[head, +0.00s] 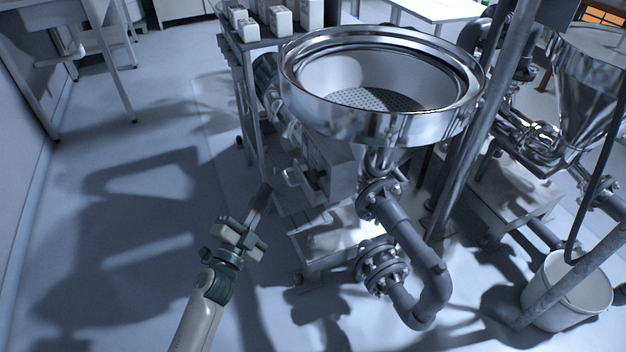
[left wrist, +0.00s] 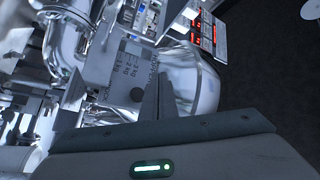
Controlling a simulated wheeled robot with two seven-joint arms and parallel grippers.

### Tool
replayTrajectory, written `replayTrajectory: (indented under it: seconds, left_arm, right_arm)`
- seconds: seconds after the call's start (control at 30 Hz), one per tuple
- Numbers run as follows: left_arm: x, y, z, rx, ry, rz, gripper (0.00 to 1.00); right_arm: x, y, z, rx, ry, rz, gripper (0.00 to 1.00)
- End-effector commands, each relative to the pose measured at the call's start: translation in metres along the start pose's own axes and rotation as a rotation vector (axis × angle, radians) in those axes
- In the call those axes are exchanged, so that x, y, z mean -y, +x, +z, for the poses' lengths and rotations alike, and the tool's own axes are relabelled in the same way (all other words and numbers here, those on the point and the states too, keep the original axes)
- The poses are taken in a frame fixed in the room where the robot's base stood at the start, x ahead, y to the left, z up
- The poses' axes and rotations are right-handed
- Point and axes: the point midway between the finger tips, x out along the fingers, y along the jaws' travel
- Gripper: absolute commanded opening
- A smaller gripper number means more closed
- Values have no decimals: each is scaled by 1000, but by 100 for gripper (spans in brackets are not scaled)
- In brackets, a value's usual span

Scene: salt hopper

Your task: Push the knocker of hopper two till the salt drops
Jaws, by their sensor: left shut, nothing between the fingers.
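A large steel hopper (head: 380,125) with a round open bowl and a perforated plate inside stands at the centre of the head view. No number on it is readable, so I cannot tell if it is hopper two. A grey box (head: 330,172) with small fittings sits on its near left side; I cannot make out which part is the knocker. My left gripper (head: 262,192) is shut and empty, just left of this box and apparently apart from it. In the left wrist view its fingers (left wrist: 156,98) point toward a grey marked panel (left wrist: 125,72). No falling salt shows.
A second steel hopper (head: 590,85) stands at the right. Flanged pipes (head: 428,265) and a steel post (head: 480,120) crowd the right side. A white bucket (head: 565,285) stands at the lower right. A table with several white cartons (head: 281,20) is behind. The left floor is clear.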

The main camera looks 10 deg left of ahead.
Motion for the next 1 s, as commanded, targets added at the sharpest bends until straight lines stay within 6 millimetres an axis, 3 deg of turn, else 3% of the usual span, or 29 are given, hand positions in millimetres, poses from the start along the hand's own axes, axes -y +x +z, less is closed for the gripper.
replayTrajectory:
  seconds: [0.47, 1.0]
  left_arm:
    - [-7, 9, -6, 0, -3, 0, 0]
    - [-37, 49, -35, 1, -4, 0, 0]
  right_arm:
    - [1, 2, -1, -8, 0, -3, 31]
    - [9, 5, -10, -68, 4, -25, 31]
